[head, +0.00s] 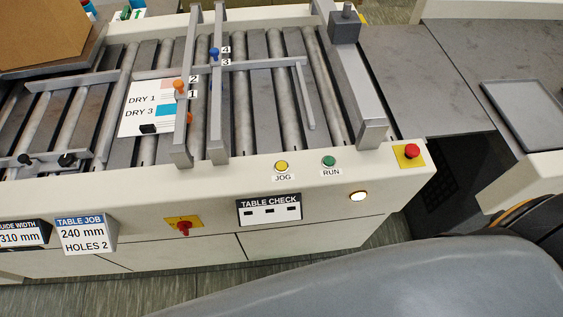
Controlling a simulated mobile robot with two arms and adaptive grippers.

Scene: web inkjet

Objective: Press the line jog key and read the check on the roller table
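The jog key (281,166) is a round yellow button on the front rail, labelled JOG. The roller table (265,110) has grey rollers, with a printed sheet (137,116) reading DRY 1 and DRY 3 lying on it, partly hidden by a crossbar. The TABLE CHECK panel (269,209) on the front face shows several small dark marks and no readable value. A TABLE JOB sign (84,233) reads 240 mm, HOLES 2. Neither of my grippers is in view.
A green RUN button (329,161) sits right of the jog key, and a red stop button (412,151) farther right. A red switch (184,227) and a lit white lamp (358,196) are on the front face. Numbered orange and blue knobs (214,53) stand on the crossbars.

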